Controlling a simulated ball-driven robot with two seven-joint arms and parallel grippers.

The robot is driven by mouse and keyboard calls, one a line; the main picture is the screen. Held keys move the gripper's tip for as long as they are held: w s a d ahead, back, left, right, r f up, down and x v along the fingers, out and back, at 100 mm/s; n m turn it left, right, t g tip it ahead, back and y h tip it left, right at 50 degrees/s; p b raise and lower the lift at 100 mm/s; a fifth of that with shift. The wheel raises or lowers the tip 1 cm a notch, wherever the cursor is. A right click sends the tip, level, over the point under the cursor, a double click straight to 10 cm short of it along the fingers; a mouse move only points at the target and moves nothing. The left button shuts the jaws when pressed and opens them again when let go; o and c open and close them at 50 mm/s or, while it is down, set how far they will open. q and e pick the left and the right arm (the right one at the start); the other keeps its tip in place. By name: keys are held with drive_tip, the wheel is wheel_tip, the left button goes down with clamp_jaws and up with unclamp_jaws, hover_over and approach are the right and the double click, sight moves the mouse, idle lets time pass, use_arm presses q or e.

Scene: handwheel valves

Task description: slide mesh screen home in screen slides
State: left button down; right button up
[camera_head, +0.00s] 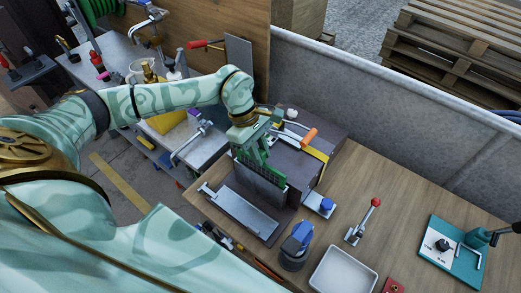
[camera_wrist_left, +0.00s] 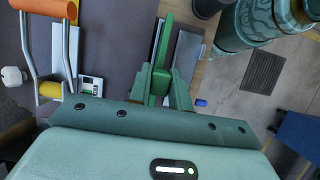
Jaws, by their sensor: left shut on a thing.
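My left gripper (camera_head: 258,160) points down over the wooden bench and is shut on the mesh screen (camera_head: 261,184), a dark upright panel hanging below the green fingers. The screen slides (camera_head: 240,212) appear as a grey, tray-like metal frame just in front of and below the screen. The screen's lower edge is close to the frame's back side; I cannot tell whether it sits in the slides. My right gripper is not in view.
To the right are a blue-topped item (camera_head: 298,240), a white tray (camera_head: 342,271), a red-knobbed lever (camera_head: 362,222) and a teal plate (camera_head: 450,255). Bare wood lies between them.

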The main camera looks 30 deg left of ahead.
use_arm(q)
drive_tip(key=shift+f+b, duration=1.85)
drive_tip(key=shift+f, duration=0.9)
drive_tip(key=c, duration=1.2)
unclamp_jaws()
drive_tip(key=v, duration=1.6)
drive_tip(key=shift+p, duration=0.3)
drive_tip(key=shift+s, duration=0.1)
